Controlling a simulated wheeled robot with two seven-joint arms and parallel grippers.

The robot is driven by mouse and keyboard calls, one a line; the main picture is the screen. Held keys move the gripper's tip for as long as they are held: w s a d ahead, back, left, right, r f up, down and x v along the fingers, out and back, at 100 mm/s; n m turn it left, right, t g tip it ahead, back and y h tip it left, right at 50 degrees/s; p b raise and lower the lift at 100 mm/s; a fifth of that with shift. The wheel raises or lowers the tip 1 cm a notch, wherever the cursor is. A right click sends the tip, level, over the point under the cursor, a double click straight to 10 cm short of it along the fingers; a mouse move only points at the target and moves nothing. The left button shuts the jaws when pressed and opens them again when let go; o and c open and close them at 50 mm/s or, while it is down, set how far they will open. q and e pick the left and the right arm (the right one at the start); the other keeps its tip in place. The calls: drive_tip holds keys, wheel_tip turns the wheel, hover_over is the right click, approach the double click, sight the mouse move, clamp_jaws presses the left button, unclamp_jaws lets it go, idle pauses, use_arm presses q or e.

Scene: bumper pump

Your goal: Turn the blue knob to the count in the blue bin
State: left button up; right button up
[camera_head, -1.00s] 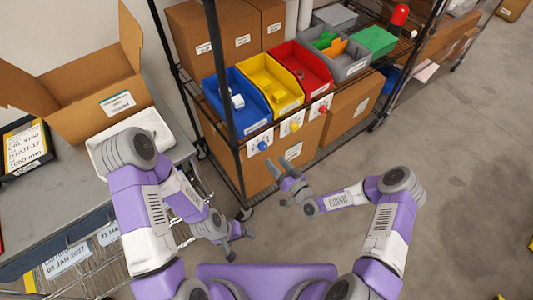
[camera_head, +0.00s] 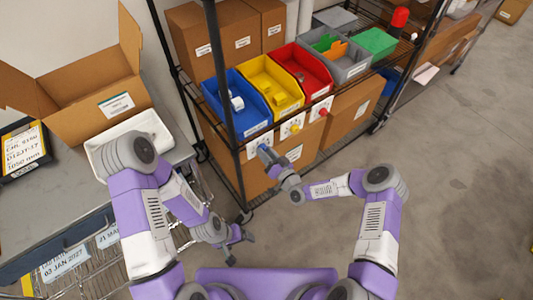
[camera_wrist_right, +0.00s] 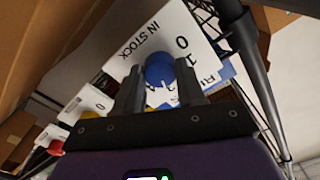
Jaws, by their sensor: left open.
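The blue knob (camera_wrist_right: 160,69) sits on a white card (camera_wrist_right: 150,40) marked "IN STOCK", with 0 and 1 visible on it. The card is on the rack front below the blue bin (camera_head: 252,124). The blue bin holds a few white items (camera_head: 236,101), too small to count surely. My right gripper (camera_head: 265,152) is at the knob; in the right wrist view its two fingers (camera_wrist_right: 160,82) stand on either side of the knob. I cannot tell whether they press on it. My left gripper (camera_head: 238,246) is open and empty, low beside the rack.
A yellow bin (camera_head: 284,106) and a red bin (camera_head: 318,84) stand right of the blue one, with a yellow knob (camera_head: 294,128) and red knob (camera_head: 323,111) below. A black rack post (camera_head: 224,80) rises in front. Cardboard boxes fill the lower shelf. Floor at right is clear.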

drive_tip(key=c, duration=0.5)
drive_tip(key=shift+n, duration=0.3)
drive_tip(key=shift+f+n+b, duration=0.1)
drive_tip(key=shift+n+b, duration=1.8)
drive_tip(key=shift+n, duration=1.7)
drive_tip(key=o, duration=1)
drive_tip(key=shift+o, duration=0.2)
drive_tip(key=shift+d, duration=0.1)
